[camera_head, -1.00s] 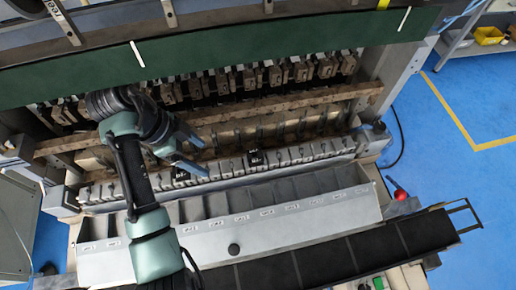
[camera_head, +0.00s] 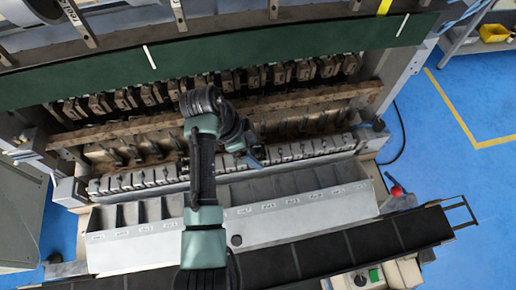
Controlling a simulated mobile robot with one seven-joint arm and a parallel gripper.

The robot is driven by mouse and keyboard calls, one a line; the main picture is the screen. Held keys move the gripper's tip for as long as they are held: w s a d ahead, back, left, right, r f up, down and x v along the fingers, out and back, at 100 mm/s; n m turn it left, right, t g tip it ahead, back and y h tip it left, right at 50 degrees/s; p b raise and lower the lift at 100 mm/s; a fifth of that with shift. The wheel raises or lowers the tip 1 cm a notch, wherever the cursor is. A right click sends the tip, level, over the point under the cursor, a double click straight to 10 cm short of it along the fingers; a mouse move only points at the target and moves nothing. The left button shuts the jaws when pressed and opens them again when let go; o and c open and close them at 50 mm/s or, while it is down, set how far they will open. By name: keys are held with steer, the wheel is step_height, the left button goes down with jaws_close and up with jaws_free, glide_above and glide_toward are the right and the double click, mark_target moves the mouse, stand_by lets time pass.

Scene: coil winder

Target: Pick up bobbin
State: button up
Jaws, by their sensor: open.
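My gripper (camera_head: 254,160), with blue-grey fingers, is at the row of light grey blocks along the front of the coil winder, near the middle. It is open, but small in the picture. My arm reaches up from the bottom of the view and hides part of the row. I cannot clearly make out a bobbin; a small dark item at the row beside the gripper is mostly covered by it. I cannot tell whether the fingers touch anything.
A grey tray (camera_head: 300,218) with labelled compartments lies in front of the row. A dark conveyor-like strip (camera_head: 325,258) runs before it. A wooden bar (camera_head: 290,103) and a green beam (camera_head: 255,45) cross behind. A red knob (camera_head: 397,191) is at the right.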

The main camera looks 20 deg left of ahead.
steer(key=shift+f, duration=0.15)
jaws_close()
stand_by(0.4)
